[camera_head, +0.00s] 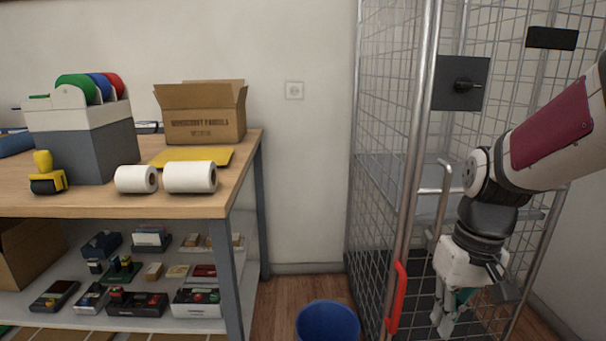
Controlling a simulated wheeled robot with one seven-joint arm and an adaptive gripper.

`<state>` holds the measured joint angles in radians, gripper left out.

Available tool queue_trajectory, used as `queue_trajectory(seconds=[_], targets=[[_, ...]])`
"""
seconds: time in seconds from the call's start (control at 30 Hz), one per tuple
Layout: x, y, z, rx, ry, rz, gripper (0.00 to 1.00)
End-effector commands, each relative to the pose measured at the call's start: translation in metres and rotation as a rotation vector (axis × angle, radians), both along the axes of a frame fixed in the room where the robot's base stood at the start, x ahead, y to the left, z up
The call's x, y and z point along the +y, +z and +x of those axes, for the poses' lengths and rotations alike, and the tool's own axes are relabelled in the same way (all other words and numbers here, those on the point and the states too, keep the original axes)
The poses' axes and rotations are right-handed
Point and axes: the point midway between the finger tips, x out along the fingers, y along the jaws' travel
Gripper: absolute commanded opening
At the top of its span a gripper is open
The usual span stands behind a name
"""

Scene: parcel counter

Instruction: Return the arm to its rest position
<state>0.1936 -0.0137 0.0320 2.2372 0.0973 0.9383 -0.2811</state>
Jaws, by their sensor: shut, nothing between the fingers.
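My arm (555,135) comes in from the right edge and bends down at its wrist. My gripper (446,318) hangs at its end, pointing down at the lower right. It is shut and empty. It is in front of the wire mesh cage, and I cannot tell how far it is from the bars. A metal handle bar (443,200) of the cage stands just left of my wrist.
The mesh cage (385,130) fills the right, with a red latch (396,297) low on its post. A blue bin (327,322) stands on the floor (280,297). A wooden counter (110,203) at left bears an open carton (203,112), paper rolls (190,177) and a tape dispenser (47,175).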

Motion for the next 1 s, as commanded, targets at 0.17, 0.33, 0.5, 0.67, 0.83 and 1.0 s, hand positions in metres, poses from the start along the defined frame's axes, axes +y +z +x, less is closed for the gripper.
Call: queue_trajectory(seconds=[0.17, 0.33, 0.5, 0.67, 0.83, 1.0], targets=[[0.019, 0.037, -0.058, -0.011, -0.011, -0.021, 0.00], [0.030, 0.057, -0.116, -0.016, -0.028, -0.041, 0.00], [0.035, 0.063, -0.163, -0.020, -0.046, -0.056, 0.00], [0.037, 0.063, -0.195, -0.023, -0.062, -0.065, 0.00], [0.037, 0.060, -0.222, -0.027, -0.075, -0.074, 0.00], [0.036, 0.082, -0.223, -0.042, -0.078, -0.075, 0.00]])
